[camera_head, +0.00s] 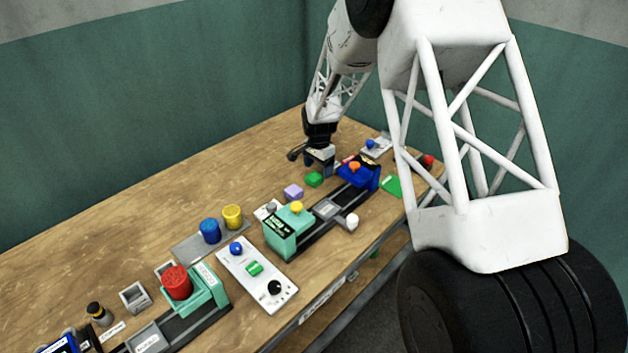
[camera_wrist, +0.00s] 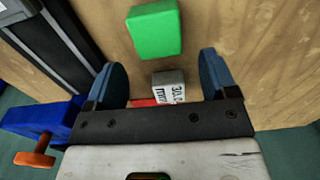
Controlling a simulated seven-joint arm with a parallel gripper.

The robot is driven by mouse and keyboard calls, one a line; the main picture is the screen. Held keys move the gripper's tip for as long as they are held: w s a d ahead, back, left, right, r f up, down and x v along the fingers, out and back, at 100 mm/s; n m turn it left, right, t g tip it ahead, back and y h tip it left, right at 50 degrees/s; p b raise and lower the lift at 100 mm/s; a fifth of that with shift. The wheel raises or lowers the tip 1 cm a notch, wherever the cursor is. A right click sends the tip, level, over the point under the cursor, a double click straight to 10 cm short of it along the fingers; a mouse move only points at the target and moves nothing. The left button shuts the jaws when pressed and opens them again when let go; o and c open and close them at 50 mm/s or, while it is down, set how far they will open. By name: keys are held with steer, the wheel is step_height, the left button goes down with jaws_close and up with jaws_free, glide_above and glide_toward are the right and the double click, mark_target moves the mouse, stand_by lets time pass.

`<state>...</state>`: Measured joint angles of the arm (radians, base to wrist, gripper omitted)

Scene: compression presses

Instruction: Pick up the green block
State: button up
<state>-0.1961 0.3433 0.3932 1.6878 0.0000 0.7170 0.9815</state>
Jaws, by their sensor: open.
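The green block (camera_head: 314,179) lies on the wooden table, just in front of my gripper (camera_head: 319,163) in the head view. In the wrist view the green block (camera_wrist: 153,30) lies ahead of the fingertips, near the top of the picture and roughly in line with the gap. My gripper (camera_wrist: 163,72) is open, with its two blue-grey fingers wide apart. Neither finger touches the green block. A small pale labelled block (camera_wrist: 168,86) and a bit of red show below, between the fingers.
A blue press (camera_head: 358,176) with an orange knob stands close to the right of the green block. A purple block (camera_head: 293,191) and a teal press (camera_head: 288,232) stand nearer the camera. A flat green piece (camera_head: 391,187) lies near the table's edge. Bare wood lies to the left.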

mark_target(318, 174)
steer(key=shift+f, duration=1.75)
steer(key=c, duration=1)
steer(key=shift+r, duration=0.2)
steer(key=shift+r, duration=0.5)
steer(key=shift+s+d+r, duration=0.1)
steer(key=shift+s+r, duration=0.1)
steer(key=shift+r, duration=0.4)
steer(key=shift+s+r, duration=0.15)
steer(key=shift+r, duration=0.4)
steer(key=s+d, duration=0.1)
steer(key=s, duration=0.4)
steer(key=s+d+r, duration=0.1)
steer(key=s, duration=0.4)
steer(key=s+d, duration=0.1)
steer(key=s, duration=0.4)
steer(key=shift+r, duration=0.15)
steer(key=shift+r, duration=0.1)
